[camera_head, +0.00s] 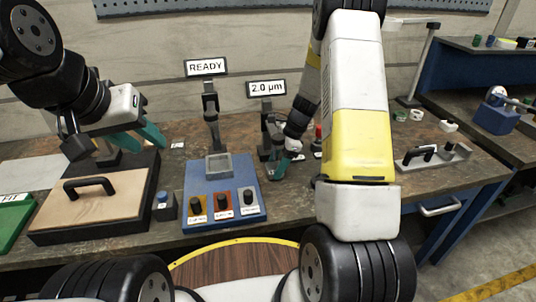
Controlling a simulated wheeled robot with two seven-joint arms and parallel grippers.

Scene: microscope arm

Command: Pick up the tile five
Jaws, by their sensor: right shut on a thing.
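I cannot make out a tile marked five in this view. A small white piece (178,145) lies on the table right of my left gripper, too small to read. My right gripper (276,172), with teal fingers, is low over the table just right of the blue board. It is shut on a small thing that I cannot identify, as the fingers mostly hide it. My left gripper (133,142) is above the back of the wooden-topped case, its teal fingers spread and apparently empty.
The blue board (230,173) carries a grey square holder (218,165) and three knobs. Signs stand behind, reading READY (206,67) and 2.0 µm (267,88). The handled case (95,205) is at left. A grey handled block (435,158) stands right of my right arm.

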